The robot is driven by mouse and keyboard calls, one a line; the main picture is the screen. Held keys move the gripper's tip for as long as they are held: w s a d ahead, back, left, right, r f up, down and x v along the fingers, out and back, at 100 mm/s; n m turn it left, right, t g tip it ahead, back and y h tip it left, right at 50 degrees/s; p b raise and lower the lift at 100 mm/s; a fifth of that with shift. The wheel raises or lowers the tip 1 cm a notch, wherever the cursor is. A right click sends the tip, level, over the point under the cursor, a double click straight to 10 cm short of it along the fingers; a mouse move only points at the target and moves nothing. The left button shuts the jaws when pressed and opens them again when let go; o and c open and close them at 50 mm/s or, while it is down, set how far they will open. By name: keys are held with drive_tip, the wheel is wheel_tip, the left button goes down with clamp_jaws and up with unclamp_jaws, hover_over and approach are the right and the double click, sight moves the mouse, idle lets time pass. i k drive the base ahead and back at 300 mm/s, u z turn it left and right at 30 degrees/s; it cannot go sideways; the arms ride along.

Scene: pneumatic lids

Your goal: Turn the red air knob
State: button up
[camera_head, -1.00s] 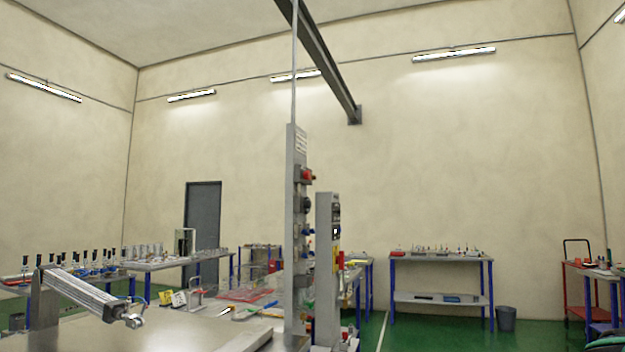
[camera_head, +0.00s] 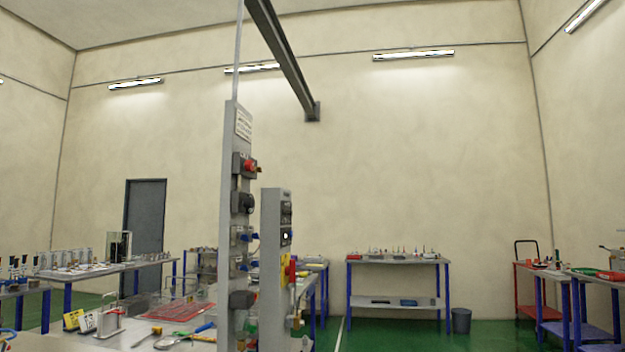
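A tall narrow grey panel (camera_head: 231,200) stands on the near bench, left of the picture's middle. A red knob (camera_head: 251,166) sits on a grey block high on this panel and faces right. Below it are a dark round part (camera_head: 246,203) and several fittings with blue parts. A second, shorter grey column (camera_head: 272,225) stands just to the right, with a red part (camera_head: 291,268) on a yellow plate on its right side. I cannot tell for sure which red part is the air knob. My gripper is not in view.
The near bench holds a red tray (camera_head: 182,312), a yellow-handled tool (camera_head: 147,336) and small yellow and white signs (camera_head: 88,321). A back table (camera_head: 398,260), a bin (camera_head: 461,321) and a red cart (camera_head: 537,297) stand beyond.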

sight(249, 164)
drive_tip(key=z, duration=0.2)
drive_tip(key=i, duration=2.25)
drive_tip(key=u, duration=0.6)
